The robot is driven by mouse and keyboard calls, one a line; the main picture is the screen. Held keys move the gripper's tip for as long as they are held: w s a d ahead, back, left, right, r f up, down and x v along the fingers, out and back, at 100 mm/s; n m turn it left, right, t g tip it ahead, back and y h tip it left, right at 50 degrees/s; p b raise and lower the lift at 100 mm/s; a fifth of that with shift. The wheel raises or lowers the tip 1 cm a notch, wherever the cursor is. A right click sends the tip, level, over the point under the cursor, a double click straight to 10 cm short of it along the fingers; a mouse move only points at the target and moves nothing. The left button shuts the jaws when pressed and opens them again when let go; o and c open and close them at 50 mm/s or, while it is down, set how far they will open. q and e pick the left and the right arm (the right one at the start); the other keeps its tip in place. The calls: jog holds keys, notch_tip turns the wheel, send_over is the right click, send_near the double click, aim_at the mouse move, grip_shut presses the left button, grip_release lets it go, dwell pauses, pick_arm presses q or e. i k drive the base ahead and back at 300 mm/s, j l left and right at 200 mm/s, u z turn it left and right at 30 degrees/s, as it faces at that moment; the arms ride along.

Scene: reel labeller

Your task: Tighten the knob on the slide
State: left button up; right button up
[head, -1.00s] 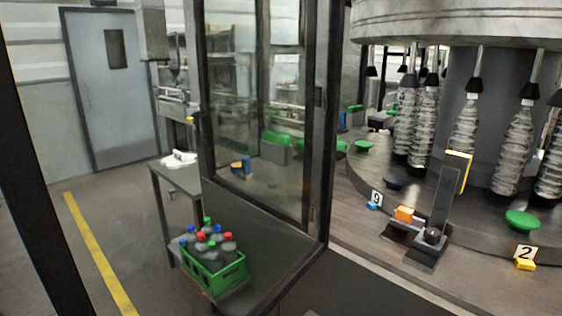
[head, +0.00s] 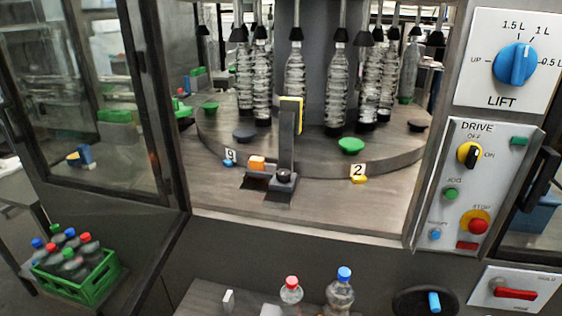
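The slide (head: 270,191) is a dark bracket on the machine's deck, with an upright dark post (head: 287,140) that carries a yellow pad at its top. A small black knob (head: 283,175) sits on the slide's base at the foot of the post. Whether the knob is tight or loose cannot be seen. Neither of my grippers shows in the head view.
A carousel (head: 215,145) with hanging clear bottles stands behind the slide. The glass door (head: 175,130) at left is swung open. Control panels (head: 455,140) line the right. Two capped bottles (head: 340,295) stand low in front. A green crate (head: 95,285) of bottles is lower left.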

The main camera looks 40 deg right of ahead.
aim_at(283, 176)
jog(key=l+z, duration=0.1)
jog(key=z, duration=0.3)
jog(key=i+z, duration=0.1)
jog(key=z, duration=0.35)
jog(key=i+l+z, duration=0.1)
jog(key=z, duration=0.75)
jog(key=i+z, duration=0.15)
jog(key=z, duration=0.25)
